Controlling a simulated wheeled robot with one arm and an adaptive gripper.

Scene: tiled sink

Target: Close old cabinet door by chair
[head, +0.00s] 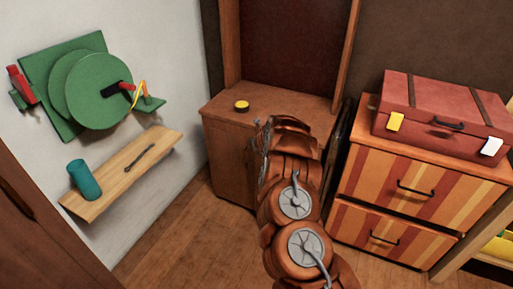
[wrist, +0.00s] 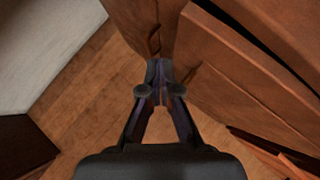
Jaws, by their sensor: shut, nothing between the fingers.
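The old cabinet (head: 228,140) is a low brown wooden unit against the back wall, with a tall dark panel framed in wood above it. My arm covers much of its front in the head view, so I cannot tell how far its door stands open. In the wrist view a brown wooden panel (wrist: 145,18) lies just beyond my fingertips; contact is unclear. My gripper (wrist: 160,75) is shut and empty. It is partly hidden behind my own arm in the head view, in front of the cabinet. I cannot make out a chair.
A striped chest of drawers (head: 415,190) with a red suitcase (head: 440,100) stands right of the cabinet. A yellow round item (head: 241,106) sits on the cabinet top. A wooden shelf (head: 125,178) is on the left wall. Wooden floor (head: 185,235) is clear at front left.

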